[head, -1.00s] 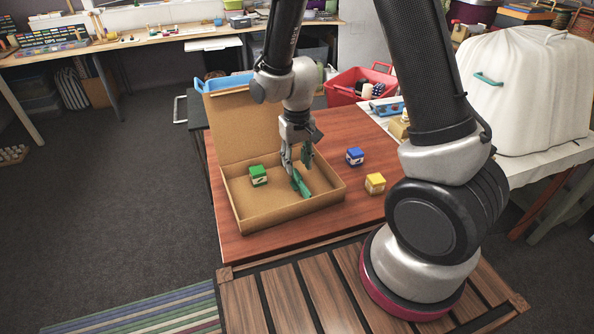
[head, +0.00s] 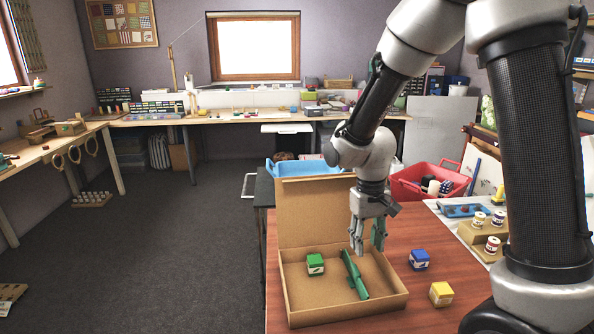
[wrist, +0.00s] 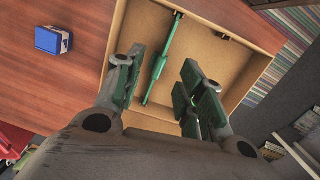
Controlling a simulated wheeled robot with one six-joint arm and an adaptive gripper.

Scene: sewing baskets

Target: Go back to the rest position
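My gripper (head: 368,236) is open and empty above an open cardboard box (head: 352,313) on the red-brown table. In the wrist view its two fingers (wrist: 165,85) stand apart over the box. A long green object (head: 354,276) lies inside the box, below the fingers and apart from them; it also shows in the wrist view (wrist: 163,55). A blue cube (head: 419,260) and a yellow cube (head: 441,294) stand on the table right of the box.
The raised box lid (head: 310,212) stands behind the box, close to my gripper. A blue bin (head: 300,169) and a red bin (head: 408,186) stand behind the table. Spools on a wooden stand (head: 489,229) are at the right. The floor at left is open.

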